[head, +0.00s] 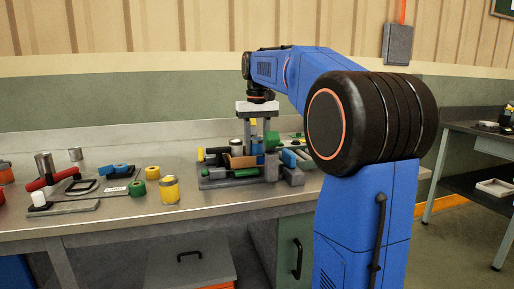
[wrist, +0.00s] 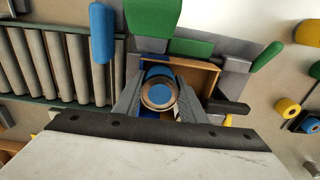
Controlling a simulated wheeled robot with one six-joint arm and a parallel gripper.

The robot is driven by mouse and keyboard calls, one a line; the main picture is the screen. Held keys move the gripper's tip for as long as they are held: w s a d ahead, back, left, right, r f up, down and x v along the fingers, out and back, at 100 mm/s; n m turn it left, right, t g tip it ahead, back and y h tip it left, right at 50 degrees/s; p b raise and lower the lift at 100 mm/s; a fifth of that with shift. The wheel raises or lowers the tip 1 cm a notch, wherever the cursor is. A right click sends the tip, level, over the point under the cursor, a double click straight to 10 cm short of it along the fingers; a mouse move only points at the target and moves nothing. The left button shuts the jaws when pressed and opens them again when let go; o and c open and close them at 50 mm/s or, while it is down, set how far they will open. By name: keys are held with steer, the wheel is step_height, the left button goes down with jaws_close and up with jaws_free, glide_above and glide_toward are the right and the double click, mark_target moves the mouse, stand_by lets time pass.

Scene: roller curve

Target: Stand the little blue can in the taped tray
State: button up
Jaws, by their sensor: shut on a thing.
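In the head view my gripper (head: 257,140) points straight down over the cluttered bench, and the can cannot be made out there. An orange-brown tray (wrist: 205,76) lies below and around the can in the wrist view. The tray (head: 240,161) also shows small in the head view, below my fingers. I cannot tell whether the can touches the tray floor.
Green blocks (wrist: 192,47) and a blue cylinder (wrist: 103,32) lie close by the tray. A roller track (wrist: 60,65) runs at the left of the wrist view. A yellow can (head: 169,189) and a green roll (head: 138,188) stand left on the bench (head: 130,216).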

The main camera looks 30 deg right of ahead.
mark_target(257, 138)
steer(key=shift+s+a+f+g, duration=0.15)
steer(key=shift+f+g, duration=0.15)
steer(key=shift+f, duration=1.1)
steer(key=o, duration=1.2)
steer(key=shift+c, duration=0.2)
steer(key=r, duration=1.3)
steer(key=shift+w+d+r, duration=0.15)
steer(key=shift+w+d, duration=0.05)
steer(key=shift+w, duration=0.05)
